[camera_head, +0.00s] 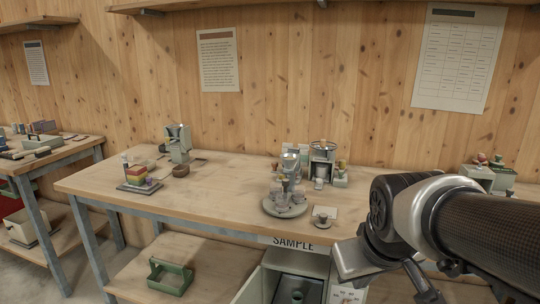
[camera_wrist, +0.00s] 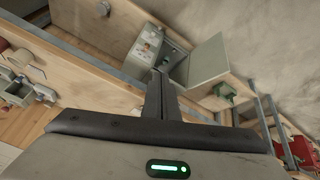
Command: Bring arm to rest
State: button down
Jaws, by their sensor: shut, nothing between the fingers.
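My gripper (camera_wrist: 160,80) shows in the wrist view with its two dark fingers together and nothing between them. It points toward the open cabinet (camera_wrist: 145,42) under the bench, which looks tilted in that view; the gap between them is hard to judge. In the head view my arm, with a black and silver joint and a dark mesh sleeve, reaches in from the right, in front of the workbench (camera_head: 100,185). It hides part of the bench's right side. The fingers cannot be made out clearly there.
A metal device on a round base (camera_head: 285,209) stands on the bench near my arm. A small hand mill (camera_head: 178,145) and a tray of coloured blocks (camera_head: 138,184) stand farther left. A green carrier (camera_head: 170,276) sits on the lower shelf.

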jog(key=s+a+r+m, duration=0.2)
jog(key=s, duration=0.6)
notch_tip(320, 180, up, 25)
jog(key=p, duration=2.4)
jog(key=shift+f+y, duration=0.2)
jog(key=shift+y, duration=0.2)
jog(key=shift+w+a, duration=0.15)
jog(key=shift+a, duration=0.05)
